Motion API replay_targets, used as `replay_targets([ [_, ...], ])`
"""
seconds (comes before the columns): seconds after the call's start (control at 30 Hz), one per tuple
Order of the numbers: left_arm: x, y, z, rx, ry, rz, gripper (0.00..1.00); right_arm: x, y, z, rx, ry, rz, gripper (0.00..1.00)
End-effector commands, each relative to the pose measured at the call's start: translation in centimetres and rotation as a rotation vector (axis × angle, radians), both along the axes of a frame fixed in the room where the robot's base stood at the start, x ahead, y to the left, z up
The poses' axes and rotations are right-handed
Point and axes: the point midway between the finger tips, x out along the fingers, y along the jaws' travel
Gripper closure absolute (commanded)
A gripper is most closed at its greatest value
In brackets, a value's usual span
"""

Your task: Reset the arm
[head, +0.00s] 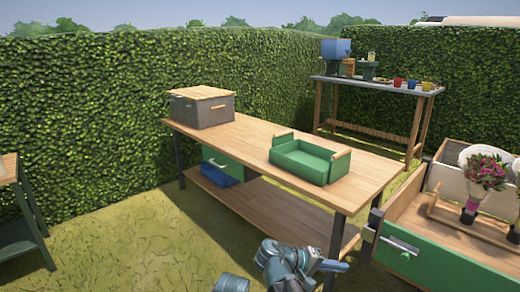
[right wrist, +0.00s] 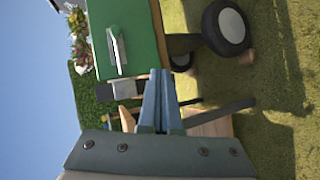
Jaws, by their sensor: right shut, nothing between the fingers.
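My right gripper (head: 336,267) is low in the head view, in front of the wooden table's near right leg. Its fingers point to the right, toward the green-fronted cart (head: 445,262). In the right wrist view its two blue-grey fingers (right wrist: 161,100) lie together, shut with nothing between them. The cart's green panel (right wrist: 140,25) with a pale handle (right wrist: 117,50) shows beyond the fingertips in that turned view. My left gripper is not in view.
A wooden table (head: 235,136) carries a grey lidded box (head: 203,111) and a green tray (head: 302,161). Flowers (head: 485,171) stand on the cart. A dark wheel (right wrist: 227,27) shows in the wrist view.

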Motion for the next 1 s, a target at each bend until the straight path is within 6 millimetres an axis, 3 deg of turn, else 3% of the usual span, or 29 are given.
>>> replay_targets([
  [0.03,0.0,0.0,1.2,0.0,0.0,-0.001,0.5,-1.5,1.2,-0.9,0.101,0.033,0.021,1.0],
  [0.23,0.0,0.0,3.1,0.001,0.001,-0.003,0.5,-5.8,8.0,-6.1,0.514,0.167,0.104,1.0],
  [0.4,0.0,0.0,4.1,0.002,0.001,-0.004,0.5,-9.0,13.3,-7.8,0.766,0.248,0.157,1.0],
  [0.57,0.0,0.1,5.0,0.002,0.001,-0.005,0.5,-11.8,17.7,-8.2,0.963,0.309,0.199,1.0],
  [0.63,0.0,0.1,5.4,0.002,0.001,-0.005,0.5,-13.0,19.6,-8.1,1.045,0.333,0.216,1.0],
  [1.0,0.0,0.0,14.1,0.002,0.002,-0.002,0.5,-12.5,19.3,0.7,1.034,0.328,0.208,1.0],
])
